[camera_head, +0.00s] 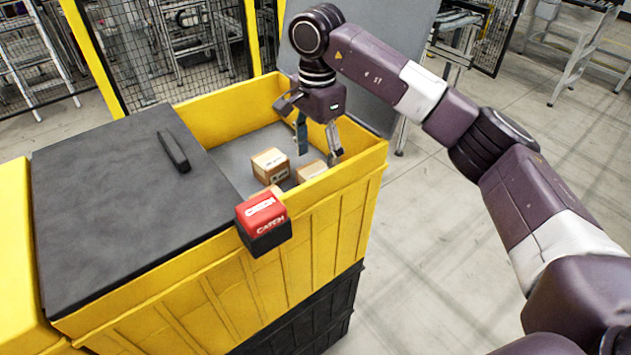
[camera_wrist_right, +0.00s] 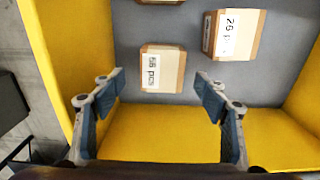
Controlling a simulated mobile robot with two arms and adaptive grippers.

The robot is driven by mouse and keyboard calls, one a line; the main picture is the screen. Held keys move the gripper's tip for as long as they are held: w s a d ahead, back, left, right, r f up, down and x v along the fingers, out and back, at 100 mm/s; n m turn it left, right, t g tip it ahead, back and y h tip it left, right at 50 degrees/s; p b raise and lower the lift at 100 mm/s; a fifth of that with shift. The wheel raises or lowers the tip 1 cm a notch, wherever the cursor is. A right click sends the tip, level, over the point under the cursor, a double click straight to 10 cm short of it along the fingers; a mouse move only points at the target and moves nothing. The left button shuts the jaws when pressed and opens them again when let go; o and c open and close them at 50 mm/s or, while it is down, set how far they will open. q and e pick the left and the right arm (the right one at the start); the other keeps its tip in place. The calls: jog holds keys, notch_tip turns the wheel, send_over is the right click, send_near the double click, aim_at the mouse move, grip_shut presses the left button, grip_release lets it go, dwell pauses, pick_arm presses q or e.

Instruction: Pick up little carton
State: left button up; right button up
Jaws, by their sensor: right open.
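Small brown cartons lie on the grey floor of the yellow bin. In the head view one carton (camera_head: 270,166) is near the middle, another carton (camera_head: 311,171) is by the right wall, and a third is mostly hidden behind the red box. My right gripper (camera_head: 319,150) hangs over the bin's right side, open and empty, above the right carton. In the right wrist view a carton marked "56 pcs" (camera_wrist_right: 162,72) lies beyond and between the open fingertips (camera_wrist_right: 161,84). A carton marked "26 p" (camera_wrist_right: 234,36) is to its upper right. My left gripper is out of view.
The yellow bin's walls (camera_head: 330,205) stand close around the gripper. A dark lid (camera_head: 120,200) covers the left part. A red and black box (camera_head: 263,223) sits at the front rim. Wire fencing (camera_head: 180,50) and racks stand behind; grey floor is clear at right.

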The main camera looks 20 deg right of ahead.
aim_at(315, 171)
notch_tip(315, 171, down, 5)
jog(key=shift+w+a+r+p, duration=0.1)
jog(key=shift+a+r+p, duration=0.1)
jog(key=shift+p, duration=0.7)
jog(key=shift+d+f, duration=0.1)
jog(key=shift+f, duration=0.4)
jog(key=c, duration=1.3)
jog(key=shift+r, duration=0.1)
jog(key=shift+c, duration=0.2)
